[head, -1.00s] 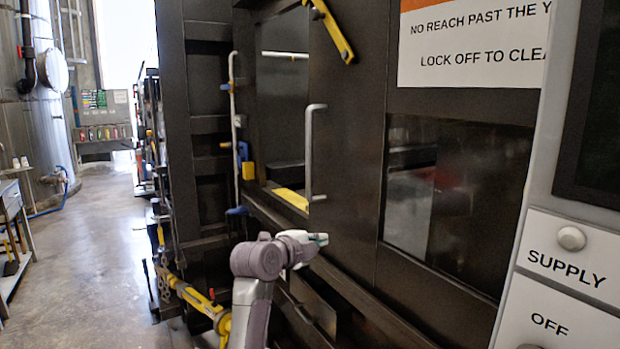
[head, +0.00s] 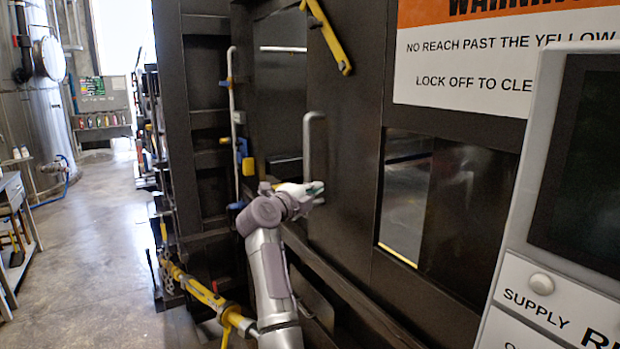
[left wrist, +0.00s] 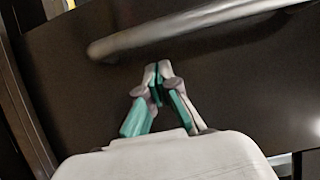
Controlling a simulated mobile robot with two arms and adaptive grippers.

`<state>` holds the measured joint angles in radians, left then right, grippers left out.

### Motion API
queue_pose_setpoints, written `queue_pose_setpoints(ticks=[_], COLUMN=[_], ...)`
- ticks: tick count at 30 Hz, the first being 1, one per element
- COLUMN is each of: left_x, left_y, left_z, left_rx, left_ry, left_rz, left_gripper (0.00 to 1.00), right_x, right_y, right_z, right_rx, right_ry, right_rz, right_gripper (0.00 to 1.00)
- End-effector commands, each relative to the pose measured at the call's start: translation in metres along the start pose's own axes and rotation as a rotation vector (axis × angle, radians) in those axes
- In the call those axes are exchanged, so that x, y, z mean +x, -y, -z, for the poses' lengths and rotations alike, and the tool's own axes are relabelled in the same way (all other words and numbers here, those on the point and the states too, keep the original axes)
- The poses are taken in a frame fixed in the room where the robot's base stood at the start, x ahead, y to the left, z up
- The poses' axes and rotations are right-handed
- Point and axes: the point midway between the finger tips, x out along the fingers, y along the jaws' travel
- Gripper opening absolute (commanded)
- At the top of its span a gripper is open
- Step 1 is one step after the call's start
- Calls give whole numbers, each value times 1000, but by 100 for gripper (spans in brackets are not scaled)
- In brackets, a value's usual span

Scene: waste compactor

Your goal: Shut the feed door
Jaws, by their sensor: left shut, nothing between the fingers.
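The feed door (head: 350,150) is a dark upright panel with a vertical grey bar handle (head: 314,135) near its left edge. To the left of the handle, a gap (head: 283,100) into the machine shows. My left gripper (head: 318,193) is shut and empty at the lower end of the handle. In the left wrist view, its closed green-padded fingertips (left wrist: 157,70) point at the door's dark face, and the handle (left wrist: 190,30) runs across just beyond them. I cannot tell whether the fingers touch the handle or door. My right gripper is not in view.
A yellow lever (head: 328,38) hangs above the handle. A grey control cabinet (head: 545,110) stands close at the right, beside a window (head: 405,205). Yellow bars (head: 200,292) project low at left. The floor (head: 100,250) is clear further left.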

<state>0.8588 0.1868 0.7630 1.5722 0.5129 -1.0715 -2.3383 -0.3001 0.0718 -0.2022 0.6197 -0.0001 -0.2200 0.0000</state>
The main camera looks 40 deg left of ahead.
Motion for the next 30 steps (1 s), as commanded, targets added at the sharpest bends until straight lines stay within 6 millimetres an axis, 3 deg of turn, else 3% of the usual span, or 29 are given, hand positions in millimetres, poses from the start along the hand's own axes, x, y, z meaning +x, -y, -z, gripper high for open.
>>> queue_pose_setpoints(ticks=[6, 19, 23, 30], left_x=[4, 4, 6, 15], left_y=[1, -2, -5, -11], left_z=[-15, -17, -23, -50], left_rx=[-1, 1, 4, 12], left_ry=[-1, -1, 1, 9], left_rz=[0, 0, 0, -1], left_gripper=[0, 0, 0, 0], right_x=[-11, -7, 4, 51], right_y=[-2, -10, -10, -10], right_z=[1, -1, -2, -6], right_rx=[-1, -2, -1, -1], right_ry=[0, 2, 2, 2], right_rz=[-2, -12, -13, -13], right_gripper=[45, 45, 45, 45])
